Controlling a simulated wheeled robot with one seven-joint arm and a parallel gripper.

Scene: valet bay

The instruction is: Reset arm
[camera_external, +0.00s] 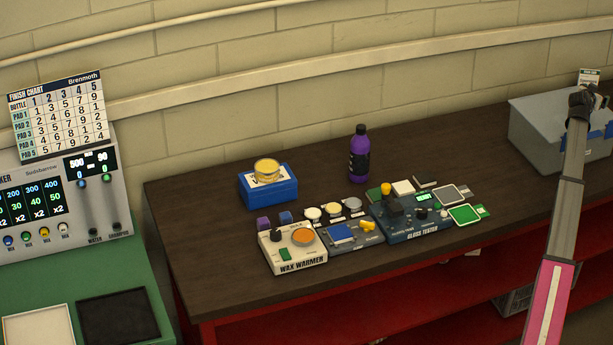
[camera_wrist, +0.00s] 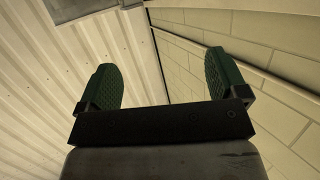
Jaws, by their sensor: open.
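My gripper (camera_wrist: 160,65) is open in the wrist view, with two green textured fingers spread wide and nothing between them. Behind the fingers are a pale ribbed panel and the block wall. In the external view my arm rises along the right edge, pink below and grey above. Its dark end (camera_external: 582,102) shows in front of the grey box (camera_external: 543,130) at the right end of the bench and hides part of it. The fingers are too small to make out there.
The dark bench (camera_external: 215,265) holds a wax warmer (camera_external: 293,253), a gloss tester (camera_external: 405,222), a purple bottle (camera_external: 359,160) and a blue box (camera_external: 267,188) with a yellow-topped tin. A dispensing machine (camera_external: 60,185) stands at left. Bench space between bottle and grey box is clear.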

